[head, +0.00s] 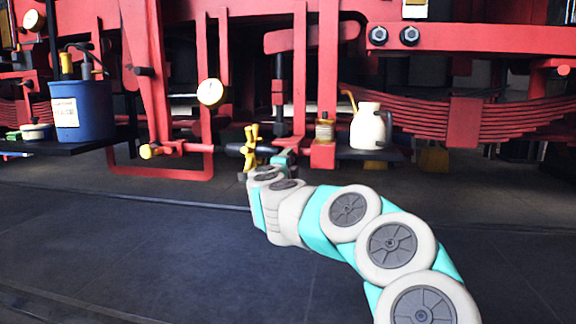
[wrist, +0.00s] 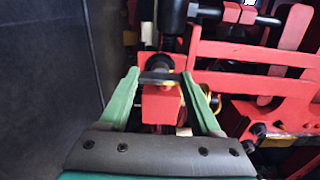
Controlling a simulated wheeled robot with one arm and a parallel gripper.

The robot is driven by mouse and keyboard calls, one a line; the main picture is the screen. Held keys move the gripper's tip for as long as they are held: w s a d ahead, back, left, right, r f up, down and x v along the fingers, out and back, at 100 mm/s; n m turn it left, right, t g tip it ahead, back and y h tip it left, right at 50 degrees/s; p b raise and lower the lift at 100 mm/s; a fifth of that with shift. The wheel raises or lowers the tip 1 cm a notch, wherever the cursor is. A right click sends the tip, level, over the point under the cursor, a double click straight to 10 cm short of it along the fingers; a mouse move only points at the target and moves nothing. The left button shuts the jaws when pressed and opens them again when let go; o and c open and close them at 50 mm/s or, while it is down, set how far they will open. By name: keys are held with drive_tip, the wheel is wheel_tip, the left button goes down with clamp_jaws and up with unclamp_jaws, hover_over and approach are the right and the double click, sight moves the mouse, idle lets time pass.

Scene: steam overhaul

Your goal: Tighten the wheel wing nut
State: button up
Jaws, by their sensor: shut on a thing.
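My gripper (wrist: 160,76) shows its two green fingers in the wrist view, with the tips at the two ends of a dark grey bar. The bar, apparently the wheel wing nut (wrist: 157,78), lies crosswise in front of a red block (wrist: 161,104). The fingers are some way apart, held on the bar's ends. In the head view my gripper (head: 277,162) is at the end of my outstretched arm, below the red frame and close to a yellow cross-shaped handle (head: 251,146). The wing nut is mostly hidden by my arm there.
A blue bucket (head: 82,112) stands on the left ledge. A cream oil can (head: 369,127) and a small tin (head: 325,130) stand right of my gripper. Red frame bars crowd the space; the dark floor (head: 120,235) is clear.

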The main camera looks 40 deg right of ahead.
drive_tip(key=o, duration=1.3)
drive_tip(key=shift+o, duration=0.2)
drive_tip(key=shift+s, duration=0.1)
drive_tip(key=v, duration=0.7)
drive_tip(key=shift+s+a, duration=0.25)
